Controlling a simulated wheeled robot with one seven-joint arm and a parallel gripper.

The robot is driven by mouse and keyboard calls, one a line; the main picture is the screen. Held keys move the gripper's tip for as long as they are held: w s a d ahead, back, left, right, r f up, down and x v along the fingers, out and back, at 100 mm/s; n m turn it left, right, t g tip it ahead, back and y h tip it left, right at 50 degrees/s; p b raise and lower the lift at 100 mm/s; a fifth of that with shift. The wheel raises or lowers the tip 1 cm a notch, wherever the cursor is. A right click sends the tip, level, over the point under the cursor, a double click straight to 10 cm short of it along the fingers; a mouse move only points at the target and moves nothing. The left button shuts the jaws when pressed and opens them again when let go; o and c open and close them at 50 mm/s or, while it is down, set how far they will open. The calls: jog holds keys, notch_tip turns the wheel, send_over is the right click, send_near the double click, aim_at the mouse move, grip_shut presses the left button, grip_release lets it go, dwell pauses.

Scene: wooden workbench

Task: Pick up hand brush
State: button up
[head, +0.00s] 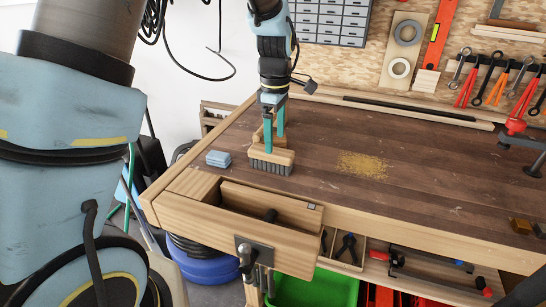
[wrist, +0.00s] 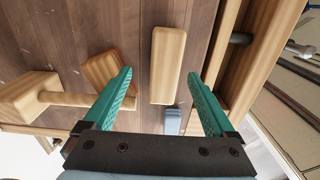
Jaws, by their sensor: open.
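The hand brush (head: 271,157) has a pale wooden back and dark grey bristles. It stands bristles down on the workbench, near the front edge behind the drawer. In the wrist view its wooden back (wrist: 167,65) lies lengthwise between the two teal fingers. My gripper (head: 274,142) is open above the brush and points down. In the wrist view the gripper (wrist: 160,76) has a fingertip to each side of the brush, with gaps visible. I cannot tell exactly how far above it the tips are.
A wooden mallet (wrist: 62,98) and a brownish wooden block (wrist: 104,66) lie left of the brush in the wrist view. A blue block (head: 218,158) sits left of it in the head view. The drawer (head: 240,226) is open.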

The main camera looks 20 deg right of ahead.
aim_at(271, 159)
jog(key=shift+s+a+f+p, duration=0.15)
jog(key=shift+f+p, duration=0.2)
jog(key=shift+f, duration=0.6)
jog(key=shift+w+a+f+p, duration=0.15)
jog(key=shift+f+p, duration=0.15)
jog(key=shift+f, duration=0.65)
jog(key=shift+s+a+f+p, duration=0.15)
jog(key=shift+f+p, duration=0.2)
jog(key=shift+f, duration=0.6)
grip_shut()
